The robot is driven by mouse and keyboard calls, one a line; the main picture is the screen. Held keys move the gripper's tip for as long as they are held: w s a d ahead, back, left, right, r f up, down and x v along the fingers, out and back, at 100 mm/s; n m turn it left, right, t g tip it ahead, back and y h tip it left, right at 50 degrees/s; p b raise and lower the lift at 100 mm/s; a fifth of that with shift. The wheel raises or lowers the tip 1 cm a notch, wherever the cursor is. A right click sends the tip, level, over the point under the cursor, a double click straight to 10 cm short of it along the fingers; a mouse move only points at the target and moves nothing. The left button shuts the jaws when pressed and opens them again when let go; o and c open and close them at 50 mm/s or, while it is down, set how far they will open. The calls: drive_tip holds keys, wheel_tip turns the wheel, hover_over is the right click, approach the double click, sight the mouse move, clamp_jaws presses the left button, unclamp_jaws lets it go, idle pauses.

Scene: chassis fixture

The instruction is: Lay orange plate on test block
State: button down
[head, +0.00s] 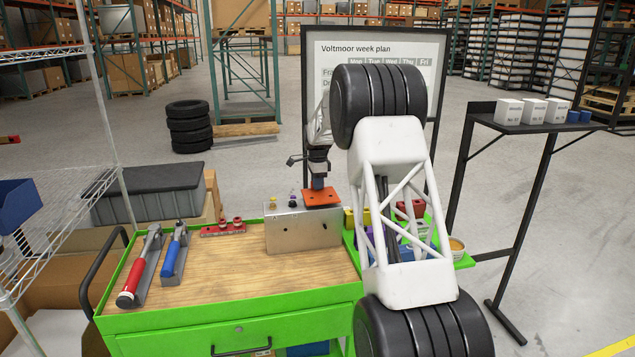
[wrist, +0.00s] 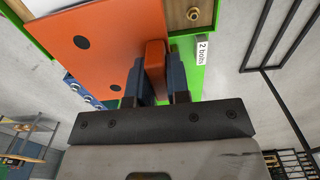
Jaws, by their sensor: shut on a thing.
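The orange plate (head: 321,197) is at the right end of the top of the grey metal test block (head: 300,235) in the head view. I cannot tell whether it touches the block or hovers just above. My gripper (head: 318,184) is above the plate, pointing down. In the wrist view my gripper (wrist: 158,85) is shut on the upright orange tab of the plate (wrist: 95,35). The plate shows dark round spots. The plate hides the block in the wrist view. Small coloured pieces show on the block's top left of the plate.
A red-handled tool (head: 136,277) and a blue-handled tool (head: 174,253) lie on the wooden bench top (head: 215,278), left of the block. A red fixture (head: 223,228) lies behind them. Coloured bins stand right of the block, partly hidden by my arm. A "2 bolts" label (wrist: 203,51) shows.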

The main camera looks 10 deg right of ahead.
drive_tip(key=shift+f, duration=0.75)
idle(0.8)
drive_tip(key=c, duration=1)
unclamp_jaws()
drive_tip(key=shift+r, duration=4.45)
drive_tip(key=shift+s+r, duration=0.1)
